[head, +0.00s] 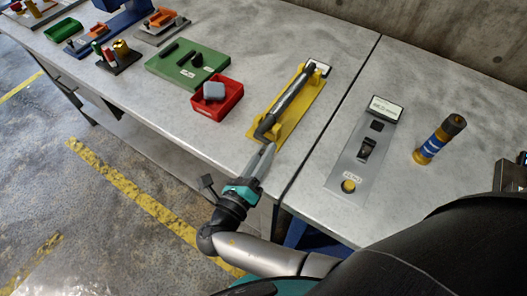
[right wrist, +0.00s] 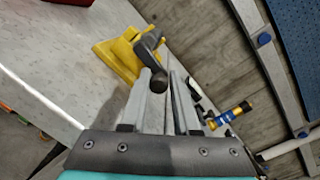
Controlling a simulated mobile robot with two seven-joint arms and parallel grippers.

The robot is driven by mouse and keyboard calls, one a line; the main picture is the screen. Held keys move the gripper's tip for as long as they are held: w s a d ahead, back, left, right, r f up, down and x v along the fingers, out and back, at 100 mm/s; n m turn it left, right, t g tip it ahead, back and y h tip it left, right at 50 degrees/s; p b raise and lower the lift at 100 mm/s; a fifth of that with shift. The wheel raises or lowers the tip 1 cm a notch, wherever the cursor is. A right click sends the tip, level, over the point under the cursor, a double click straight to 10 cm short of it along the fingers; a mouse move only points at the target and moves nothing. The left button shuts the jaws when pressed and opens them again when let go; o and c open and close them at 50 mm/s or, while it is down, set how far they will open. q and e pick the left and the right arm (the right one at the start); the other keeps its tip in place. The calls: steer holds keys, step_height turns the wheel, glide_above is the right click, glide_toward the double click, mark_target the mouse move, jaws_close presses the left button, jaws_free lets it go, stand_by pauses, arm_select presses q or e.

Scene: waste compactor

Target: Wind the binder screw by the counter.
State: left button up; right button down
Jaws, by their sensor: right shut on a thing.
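The binder screw (head: 289,98) is a dark rod along a yellow base (head: 308,104) on the grey bench, with a dark crank handle at its near end. My right gripper (head: 264,156) reaches up from below, its fingers shut on this handle near the bench's front edge. In the right wrist view, the handle's dark knob (right wrist: 155,80) sits at the fingertips, with the yellow base (right wrist: 117,58) behind. My left gripper is out of view.
A red bin (head: 230,101) with a grey block stands left of the yellow base. A green board (head: 168,64) lies further left. A blue-banded cylinder (head: 436,143) stands right of the counter. Bare bench lies between these. A concrete wall (head: 470,40) closes the back.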

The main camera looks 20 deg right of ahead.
steer(key=shift+f, duration=0.1)
stand_by(0.3)
steer(key=m, duration=0.1)
steer(key=f+m+b, duration=0.1)
steer(key=m, duration=0.1)
steer(key=shift+w+a+f+m, duration=0.1)
steer(key=shift+w+m, duration=0.05)
steer(key=shift+m, duration=0.15)
steer(key=shift+w+a+f+m+h+b, duration=0.15)
steer(key=shift+f+m+b, duration=0.2)
steer(key=shift+m, duration=0.55)
steer(key=shift+w+f+m+h+b, duration=0.15)
steer(key=shift+m+b, duration=0.3)
steer(key=shift+m, duration=0.45)
steer(key=c, duration=0.7)
jaws_free()
